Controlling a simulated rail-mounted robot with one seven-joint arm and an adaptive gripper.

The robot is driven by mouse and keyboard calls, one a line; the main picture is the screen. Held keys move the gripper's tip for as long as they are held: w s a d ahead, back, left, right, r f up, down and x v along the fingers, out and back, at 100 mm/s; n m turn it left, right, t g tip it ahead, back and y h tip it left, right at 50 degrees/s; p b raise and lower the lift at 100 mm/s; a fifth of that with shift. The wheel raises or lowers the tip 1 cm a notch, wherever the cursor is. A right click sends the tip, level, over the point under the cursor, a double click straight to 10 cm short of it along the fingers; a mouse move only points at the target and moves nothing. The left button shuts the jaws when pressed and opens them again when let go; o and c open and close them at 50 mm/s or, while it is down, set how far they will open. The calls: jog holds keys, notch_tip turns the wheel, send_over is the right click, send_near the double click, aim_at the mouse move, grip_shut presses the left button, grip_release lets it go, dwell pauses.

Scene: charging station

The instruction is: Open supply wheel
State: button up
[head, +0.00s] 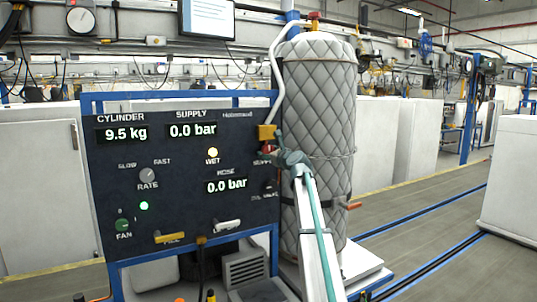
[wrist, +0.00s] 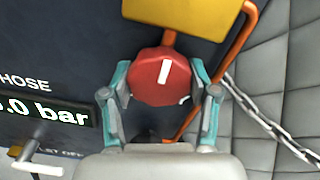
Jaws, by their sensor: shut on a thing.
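The supply wheel (wrist: 152,78) is a red, many-sided knob with a white mark that points upward in the wrist view. My gripper (wrist: 168,88) has one finger on each side of it and is shut on its rim. In the head view my gripper (head: 285,158) is at the right edge of the dark control panel (head: 120,190), and only a bit of the red wheel (head: 266,149) shows. Its label is mostly hidden. The supply display (head: 193,130) reads 0.0 bar, the hose display (head: 226,185) 0.0 bar and the cylinder display (head: 127,133) 9.5 kg.
A yellow block (wrist: 185,15) and an orange pipe (wrist: 246,40) lie close above and beside the wheel. A chain (wrist: 268,122) crosses the quilted cylinder (head: 318,110) to the right. A white lever (wrist: 38,168) is at lower left in the wrist view.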

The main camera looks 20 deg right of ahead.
jog(key=shift+f, duration=0.1)
jog(key=n+b, duration=0.3)
jog(key=shift+f+n+b, duration=0.1)
jog(key=shift+n+b, duration=0.2)
jog(key=shift+n, duration=0.1)
jog(key=shift+n+b, duration=1.35)
jog(key=shift+n, duration=0.25)
jog(key=shift+r, duration=0.2)
jog(key=o, duration=1.2)
jog(key=shift+c, duration=0.2)
jog(key=shift+r, duration=0.1)
